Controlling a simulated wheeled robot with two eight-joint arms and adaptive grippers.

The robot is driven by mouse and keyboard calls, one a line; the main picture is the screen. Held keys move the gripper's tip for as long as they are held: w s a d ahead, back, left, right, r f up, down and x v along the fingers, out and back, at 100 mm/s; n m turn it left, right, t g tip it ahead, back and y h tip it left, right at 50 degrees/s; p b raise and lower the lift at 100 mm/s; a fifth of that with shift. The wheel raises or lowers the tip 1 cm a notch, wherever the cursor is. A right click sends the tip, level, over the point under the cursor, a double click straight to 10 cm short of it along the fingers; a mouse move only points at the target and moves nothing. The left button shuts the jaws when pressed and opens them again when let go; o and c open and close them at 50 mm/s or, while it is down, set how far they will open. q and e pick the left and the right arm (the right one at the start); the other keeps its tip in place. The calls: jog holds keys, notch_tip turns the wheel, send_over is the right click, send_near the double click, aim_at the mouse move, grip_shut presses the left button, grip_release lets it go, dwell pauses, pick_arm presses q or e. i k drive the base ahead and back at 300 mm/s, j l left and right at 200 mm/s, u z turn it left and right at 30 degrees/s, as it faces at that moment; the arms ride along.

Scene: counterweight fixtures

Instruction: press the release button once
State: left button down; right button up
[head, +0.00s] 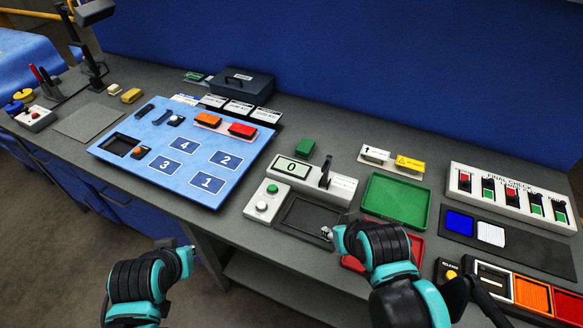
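A small panel at the lower right carries a yellow button (451,274) under a label that seems to read "RELEASE". Part of this panel is hidden behind my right arm. My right gripper (326,234) is over the right edge of the black tray (293,228), well left of the yellow button. Its fingers are too small to show whether they are open or shut. My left gripper (191,251) is in front of the table's edge, low and away from the objects. Its finger state is not clear, and nothing shows in it.
A white box (254,215) with a green and a pale button stands left of the black tray. Behind it is a counter display reading 0 (291,170). A green tray (395,201), a red tray (417,245) and a switch panel (512,202) lie to the right. A blue numbered board (207,152) is left.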

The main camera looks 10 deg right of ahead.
aim_at(449, 274)
jog(key=z, duration=2.1)
